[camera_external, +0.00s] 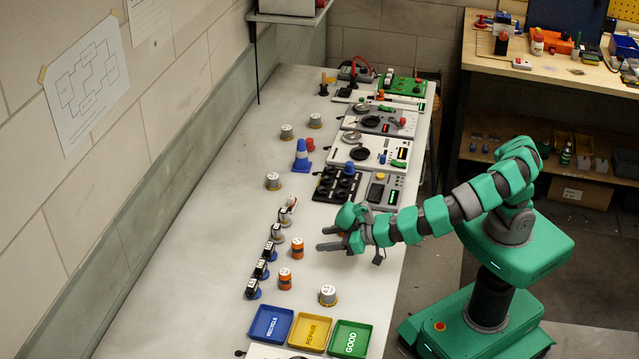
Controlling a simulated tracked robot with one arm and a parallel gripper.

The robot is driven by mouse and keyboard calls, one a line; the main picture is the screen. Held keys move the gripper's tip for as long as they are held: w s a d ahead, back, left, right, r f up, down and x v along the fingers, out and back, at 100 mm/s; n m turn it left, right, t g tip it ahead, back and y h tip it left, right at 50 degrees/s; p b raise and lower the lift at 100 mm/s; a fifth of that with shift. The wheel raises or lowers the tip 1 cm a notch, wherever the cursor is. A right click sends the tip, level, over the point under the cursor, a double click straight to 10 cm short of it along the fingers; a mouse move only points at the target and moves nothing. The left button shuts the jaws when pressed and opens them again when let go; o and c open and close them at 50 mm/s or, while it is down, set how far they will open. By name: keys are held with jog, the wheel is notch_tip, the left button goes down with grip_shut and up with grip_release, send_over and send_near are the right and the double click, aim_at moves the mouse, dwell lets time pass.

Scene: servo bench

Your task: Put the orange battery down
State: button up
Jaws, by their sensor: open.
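Two orange batteries stand upright on the grey bench (230,215), one (297,247) just left of my gripper and one (284,279) nearer the front. My gripper (323,239) reaches in from the right, low over the bench. Its two dark fingers point left and are apart. I see nothing clearly held between the fingers.
Blue RECYCLE (270,323), yellow REPAIR (310,331) and green GOOD (350,339) trays lie at the front. A silver cylinder (328,295) stands behind them. Several small black-and-white servos (261,270) line up at left. Test devices (375,150) fill the back right.

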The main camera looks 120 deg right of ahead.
jog(key=shift+v, duration=1.2)
jog(key=s+a+r+n+t+y, duration=0.2)
jog(key=s+r, duration=0.4)
jog(key=r, duration=0.7)
jog(key=s+a+r+n+t+y, duration=0.2)
jog(key=s+r+n+y, duration=0.2)
jog(key=r, duration=0.9)
jog(key=s+a+r+n+t+y, duration=0.2)
jog(key=s+a+r+n+y, duration=0.1)
jog(key=s+r, duration=0.7)
notch_tip(320, 180, up, 4)
jog(key=shift+s, duration=0.2)
